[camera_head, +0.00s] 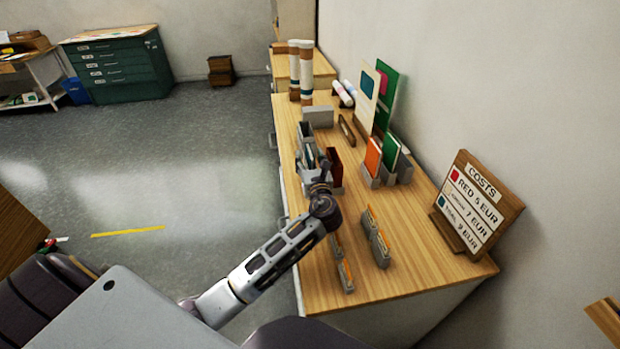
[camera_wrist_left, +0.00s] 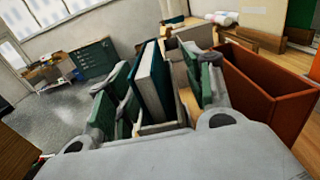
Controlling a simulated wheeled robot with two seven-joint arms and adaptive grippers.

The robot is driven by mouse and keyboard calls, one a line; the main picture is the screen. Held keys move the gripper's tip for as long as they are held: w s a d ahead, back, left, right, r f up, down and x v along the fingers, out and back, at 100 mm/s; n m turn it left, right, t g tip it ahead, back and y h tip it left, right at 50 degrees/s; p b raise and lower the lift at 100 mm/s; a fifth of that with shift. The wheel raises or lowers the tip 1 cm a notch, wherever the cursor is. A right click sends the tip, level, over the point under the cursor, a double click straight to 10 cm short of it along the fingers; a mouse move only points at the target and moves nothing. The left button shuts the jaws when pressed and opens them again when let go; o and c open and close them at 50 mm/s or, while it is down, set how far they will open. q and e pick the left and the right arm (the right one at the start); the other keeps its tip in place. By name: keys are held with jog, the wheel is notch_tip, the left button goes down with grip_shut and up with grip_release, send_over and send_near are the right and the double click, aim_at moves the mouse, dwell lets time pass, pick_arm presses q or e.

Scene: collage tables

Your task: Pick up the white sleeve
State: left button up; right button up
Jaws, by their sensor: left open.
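The white sleeve (camera_wrist_left: 160,76) stands upright beside a dark teal sleeve (camera_wrist_left: 146,88) in a grey holder (camera_wrist_left: 165,128), in the left wrist view. My left gripper (camera_wrist_left: 158,100) is open, with one green-padded finger on each side of these sleeves; I cannot tell whether either finger touches them. In the head view my left gripper (camera_head: 322,168) is over the holder on the wooden table (camera_head: 330,275) and hides part of it. The white sleeve is too small there to pick out surely. My right gripper is not in view.
A red-brown open box (camera_wrist_left: 262,92) stands close to the right finger. Small racks with orange cards (camera_head: 376,238) stand nearer on the table. A costs sign (camera_head: 478,205) is at the right edge. Standing tubes (camera_head: 306,70) are at the far end.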

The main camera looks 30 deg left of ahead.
pick_arm(q)
jog(key=shift+c, duration=1.2)
grip_shut()
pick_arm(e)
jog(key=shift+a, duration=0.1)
pick_arm(q)
jog(key=shift+r, duration=0.15)
jog(key=shift+r, duration=0.6)
notch_tip(320, 180, up, 7)
jog(key=shift+p, duration=0.35)
jog(key=shift+r, duration=0.8)
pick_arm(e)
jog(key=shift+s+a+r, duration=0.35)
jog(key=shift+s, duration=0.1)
